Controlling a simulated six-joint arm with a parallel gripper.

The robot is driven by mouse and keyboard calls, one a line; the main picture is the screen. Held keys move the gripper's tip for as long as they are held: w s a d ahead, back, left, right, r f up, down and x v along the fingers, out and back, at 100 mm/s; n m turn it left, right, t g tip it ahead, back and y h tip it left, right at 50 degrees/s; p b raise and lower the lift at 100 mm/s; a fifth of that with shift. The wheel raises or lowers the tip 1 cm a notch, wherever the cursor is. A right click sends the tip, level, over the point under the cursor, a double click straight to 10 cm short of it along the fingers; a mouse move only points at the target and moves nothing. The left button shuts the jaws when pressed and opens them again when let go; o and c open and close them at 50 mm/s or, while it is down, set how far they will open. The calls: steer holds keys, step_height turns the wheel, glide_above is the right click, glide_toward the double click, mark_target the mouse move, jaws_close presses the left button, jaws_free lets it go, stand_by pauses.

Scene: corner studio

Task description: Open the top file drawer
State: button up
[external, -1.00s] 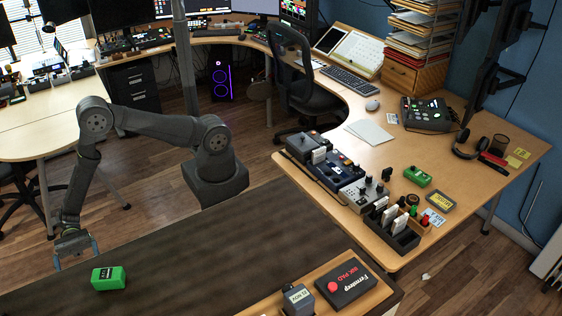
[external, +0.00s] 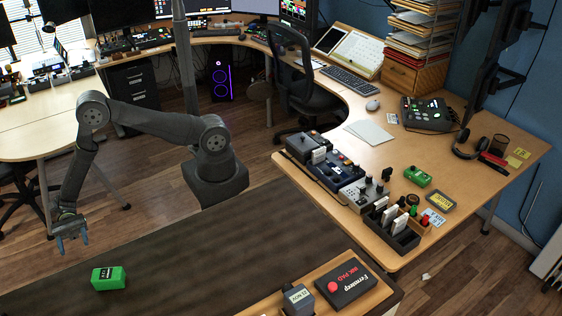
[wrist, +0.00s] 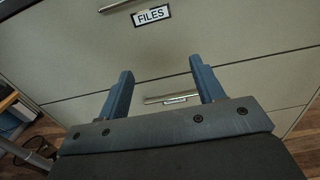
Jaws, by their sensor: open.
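In the wrist view a pale drawer front marked FILES (wrist: 220,38) fills the upper part, with its label (wrist: 152,15) just below a metal pull handle (wrist: 114,5) at the picture's top edge. The drawer looks shut. A lower drawer (wrist: 255,90) has its own handle (wrist: 170,98), seen between my fingers. My gripper (wrist: 161,80) is open and empty, its fingers pointing toward the drawer fronts below the FILES label. In the external view my gripper (external: 71,245) hangs at the left. The file drawers cannot be made out there.
A green box (external: 108,278) lies on the dark surface (external: 190,260) below my gripper. A wooden board with a red-button box (external: 345,284) is at the front. A desk with devices (external: 350,180) stands at the right. A table leg shows at the wrist view's lower left.

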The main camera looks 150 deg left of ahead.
steer(key=shift+r, duration=0.1)
steer(key=c, duration=0.5)
steer(key=w+a+r+n+g, duration=0.25)
steer(key=r+n, duration=0.75)
steer(key=n, duration=0.8)
steer(key=shift+c, duration=0.2)
steer(key=x, duration=1.8)
steer(key=shift+r, duration=0.4)
steer(key=shift+w, duration=0.1)
steer(key=shift+c, duration=0.4)
jaws_close()
